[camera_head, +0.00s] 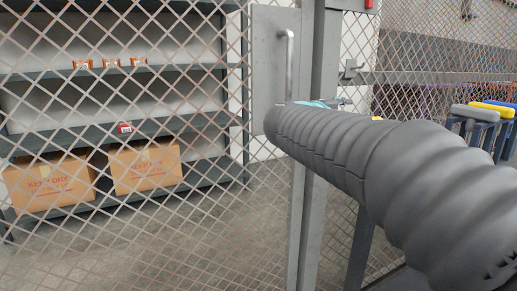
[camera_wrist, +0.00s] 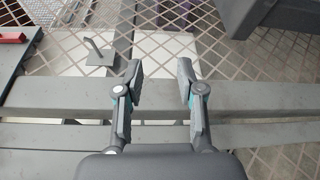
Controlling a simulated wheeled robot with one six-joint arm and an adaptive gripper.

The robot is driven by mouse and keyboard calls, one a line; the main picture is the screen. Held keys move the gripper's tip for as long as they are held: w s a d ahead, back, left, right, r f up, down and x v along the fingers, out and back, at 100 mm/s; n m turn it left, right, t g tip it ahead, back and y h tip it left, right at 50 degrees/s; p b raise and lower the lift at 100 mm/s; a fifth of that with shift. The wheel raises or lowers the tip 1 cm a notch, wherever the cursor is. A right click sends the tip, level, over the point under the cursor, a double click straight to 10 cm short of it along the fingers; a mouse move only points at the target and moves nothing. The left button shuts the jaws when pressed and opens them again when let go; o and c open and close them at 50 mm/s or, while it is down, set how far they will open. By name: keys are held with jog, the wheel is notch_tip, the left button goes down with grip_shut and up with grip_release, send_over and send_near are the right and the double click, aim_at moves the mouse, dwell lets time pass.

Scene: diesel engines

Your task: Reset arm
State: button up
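My gripper (camera_wrist: 160,88) shows in the wrist view with its two fingers apart and nothing between them. It is over grey metal bars (camera_wrist: 250,97) and in front of a wire mesh. In the head view my dark grey ribbed arm reaches from the lower right towards the mesh gate post (camera_head: 318,150). A bit of teal on the gripper shows past the arm's far end, but the fingers are mostly hidden there. I cannot tell whether the gripper touches the bars.
A wire mesh fence (camera_head: 215,130) with a vertical handle (camera_head: 289,65) stands close ahead. Behind it, shelves (camera_head: 110,72) hold two cardboard boxes (camera_head: 145,167) and small orange items. Blue and yellow topped objects (camera_head: 490,108) stand at the right. Some bare floor (camera_head: 200,245) shows through the mesh.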

jog(key=s+f+m+g+y, duration=0.25)
jog(key=s+f, duration=0.35)
jog(key=f, duration=0.4)
jog(key=s+f+m+g+y, duration=0.2)
jog(key=s+f+g+y, duration=0.1)
jog(key=s+f, duration=0.5)
jog(key=s+a+f+m+y, duration=0.2)
jog(key=s+f, duration=0.4)
jog(key=s, duration=0.3)
jog(key=s+a+f+m+g+y, duration=0.1)
jog(key=s+f+m+y, duration=0.3)
jog(key=s, duration=0.5)
jog(key=shift+a+f, duration=0.65)
jog(key=shift+f, duration=0.25)
jog(key=shift+g+y, duration=0.25)
jog(key=shift+c, duration=0.2)
